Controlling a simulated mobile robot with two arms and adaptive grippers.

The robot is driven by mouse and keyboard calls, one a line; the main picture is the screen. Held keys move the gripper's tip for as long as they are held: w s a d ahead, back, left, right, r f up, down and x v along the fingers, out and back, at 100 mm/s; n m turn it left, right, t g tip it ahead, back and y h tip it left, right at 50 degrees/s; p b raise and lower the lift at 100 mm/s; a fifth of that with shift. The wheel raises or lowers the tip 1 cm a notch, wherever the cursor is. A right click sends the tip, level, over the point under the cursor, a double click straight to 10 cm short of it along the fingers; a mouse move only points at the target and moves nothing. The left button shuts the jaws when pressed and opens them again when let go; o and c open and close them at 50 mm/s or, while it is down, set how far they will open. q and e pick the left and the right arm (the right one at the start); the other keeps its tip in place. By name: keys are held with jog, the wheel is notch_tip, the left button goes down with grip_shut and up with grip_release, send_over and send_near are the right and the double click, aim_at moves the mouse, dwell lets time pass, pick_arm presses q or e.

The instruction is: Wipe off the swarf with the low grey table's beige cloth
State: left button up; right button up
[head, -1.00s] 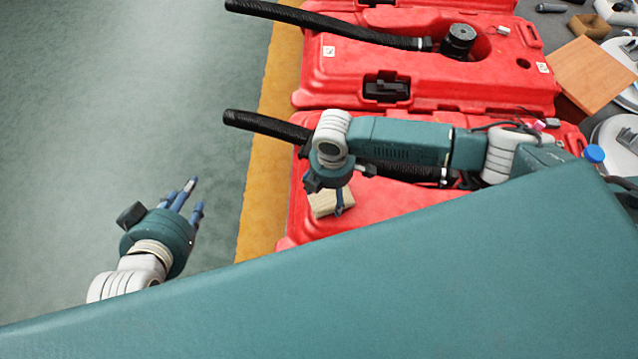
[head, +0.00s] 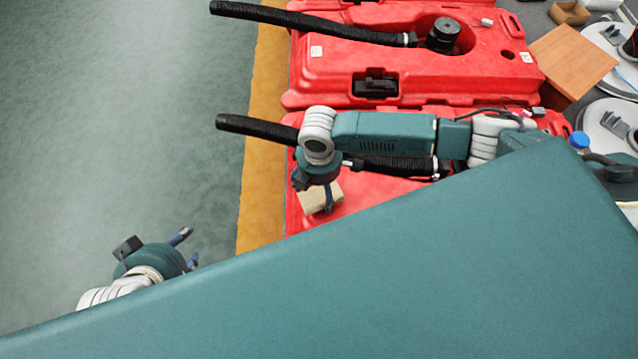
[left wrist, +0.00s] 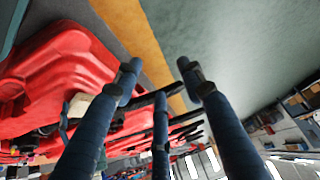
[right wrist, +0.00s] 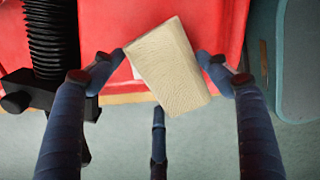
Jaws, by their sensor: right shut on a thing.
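The beige cloth (head: 318,199), a folded, block-like pad, is in my right gripper (head: 325,192), above the red tank (head: 365,200) nearest my body. In the right wrist view the cloth (right wrist: 170,66) sits tilted between the fingers of my right gripper (right wrist: 162,72), which are shut on it. My left gripper (head: 187,250) is over the green floor, left of the yellow strip, holding nothing. In the left wrist view its fingers (left wrist: 155,75) are spread apart. I cannot make out any swarf on the red surfaces; my right arm and body hide part of the near tank.
A second red tank (head: 460,75) lies beyond the near one. Black ribbed hoses (head: 255,128) stick out left over the yellow strip (head: 262,150). A wooden board (head: 570,60) and round white-grey items (head: 605,125) stand at the right. The green floor (head: 110,110) at left is clear.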

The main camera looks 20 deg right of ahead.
pick_arm(q)
jog(key=shift+s+a+f+g+p, duration=0.5)
jog(key=shift+s+a+g+p, duration=0.8)
jog(key=shift+s, duration=2)
pick_arm(e)
jog(key=shift+r, duration=0.8)
jog(key=shift+r+p, duration=0.45)
jog(key=shift+r, duration=0.1)
jog(key=shift+r+p, duration=0.7)
jog(key=shift+p, duration=0.2)
jog(key=shift+r+p, duration=0.35)
jog(key=shift+p, duration=0.05)
jog(key=shift+r+p, duration=0.35)
jog(key=shift+p, duration=0.1)
pick_arm(q)
notch_tip(320, 180, down, 19)
jog(key=s+g+p, duration=0.1)
jog(key=shift+s+d+y, duration=0.2)
jog(key=shift+d+y, duration=0.1)
pick_arm(e)
jog(key=shift+r, duration=0.4)
pick_arm(q)
jog(key=shift+s+r, duration=0.1)
pick_arm(e)
jog(key=shift+r, duration=0.1)
